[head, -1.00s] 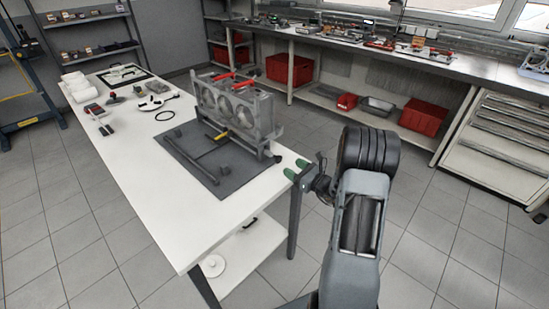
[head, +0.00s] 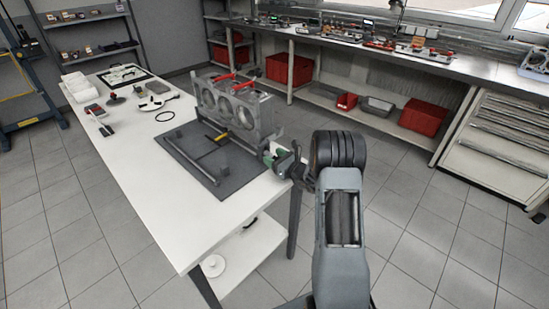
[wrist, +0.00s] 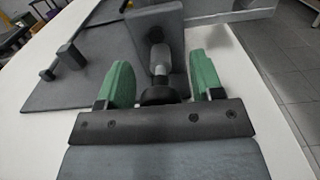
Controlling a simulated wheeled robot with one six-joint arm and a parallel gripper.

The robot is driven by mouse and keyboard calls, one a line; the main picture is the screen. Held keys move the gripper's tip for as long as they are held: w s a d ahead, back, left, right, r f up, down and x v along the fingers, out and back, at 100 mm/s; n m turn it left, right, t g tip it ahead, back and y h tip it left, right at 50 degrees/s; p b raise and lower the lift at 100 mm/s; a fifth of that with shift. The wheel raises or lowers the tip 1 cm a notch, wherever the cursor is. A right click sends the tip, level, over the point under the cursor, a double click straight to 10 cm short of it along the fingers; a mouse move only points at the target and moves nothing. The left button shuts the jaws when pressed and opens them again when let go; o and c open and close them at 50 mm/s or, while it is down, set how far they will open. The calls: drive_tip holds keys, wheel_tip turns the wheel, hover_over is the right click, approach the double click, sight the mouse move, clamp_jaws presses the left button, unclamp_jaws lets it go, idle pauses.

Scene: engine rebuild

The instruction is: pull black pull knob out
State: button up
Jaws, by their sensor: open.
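The black pull knob (wrist: 158,94) shows in the wrist view, at the near end of a short metal shaft (wrist: 160,60). The shaft comes out of an upright dark grey plate (wrist: 152,24). My gripper (wrist: 162,74) is open, with one green finger on each side of the shaft and knob. Gaps show between the fingers and the knob, and the palm bar hides its near side. In the head view my gripper (head: 278,158) is at the right end of the fixture under the grey engine block (head: 236,112). The knob cannot be made out there.
The fixture stands on a dark mat (head: 222,188) on the white table (head: 150,207). A dark post (wrist: 70,54) stands on the mat in the wrist view. The table's right edge lies under my gripper, with open floor beyond it.

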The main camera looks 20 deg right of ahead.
drive_tip(key=shift+c, duration=0.2)
clamp_jaws()
drive_tip(key=shift+b+v, duration=0.45)
drive_tip(key=shift+v, duration=0.5)
drive_tip(key=shift+f, duration=0.1)
drive_tip(key=shift+c, duration=0.6)
unclamp_jaws()
drive_tip(key=shift+s+d, duration=0.15)
drive_tip(key=shift+o, duration=0.8)
drive_tip(key=v, duration=1.3)
drive_tip(key=shift+s+b, duration=0.3)
drive_tip(key=shift+b, duration=0.05)
